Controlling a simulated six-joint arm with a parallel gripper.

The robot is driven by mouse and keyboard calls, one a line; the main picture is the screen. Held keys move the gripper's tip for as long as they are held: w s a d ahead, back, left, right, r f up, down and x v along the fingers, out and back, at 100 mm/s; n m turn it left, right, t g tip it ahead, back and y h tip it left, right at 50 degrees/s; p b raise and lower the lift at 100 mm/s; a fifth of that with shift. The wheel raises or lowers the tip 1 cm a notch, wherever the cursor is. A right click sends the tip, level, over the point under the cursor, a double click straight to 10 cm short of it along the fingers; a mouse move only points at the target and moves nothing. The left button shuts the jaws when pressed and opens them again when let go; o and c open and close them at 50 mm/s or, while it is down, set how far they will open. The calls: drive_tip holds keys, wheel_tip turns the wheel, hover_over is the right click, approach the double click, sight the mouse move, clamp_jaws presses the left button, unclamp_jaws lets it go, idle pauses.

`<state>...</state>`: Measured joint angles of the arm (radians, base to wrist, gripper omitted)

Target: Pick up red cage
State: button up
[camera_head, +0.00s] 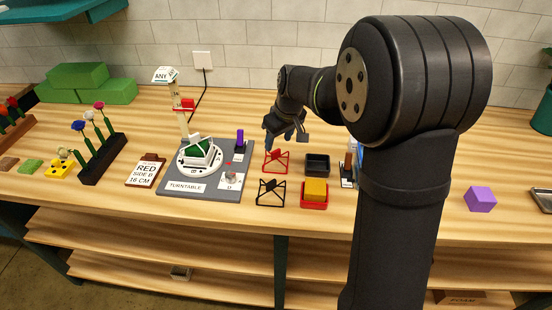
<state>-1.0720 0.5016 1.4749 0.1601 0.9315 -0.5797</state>
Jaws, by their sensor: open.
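A red wire cage (276,161) stands on the wooden table right of the turntable board, with crossed bars on a small frame. My gripper (271,144) hangs close above and just behind the red cage, pointing down. Its jaws are open, and no thing shows between them. I cannot tell whether a finger touches the cage. A black wire cage (271,193) of the same shape stands in front of the red one.
A black tray (317,165) and a red tray (314,203) with a yellow block (316,189) stand to the right. A grey turntable board (208,190) with a purple peg (240,139) lies to the left. A purple block (480,199) sits far right.

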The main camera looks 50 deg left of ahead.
sight(276, 151)
drive_tip(key=x, duration=0.5)
drive_tip(key=shift+w, duration=0.1)
drive_tip(key=shift+d+r, duration=0.1)
drive_tip(key=c, duration=1)
drive_tip(key=shift+c, duration=0.2)
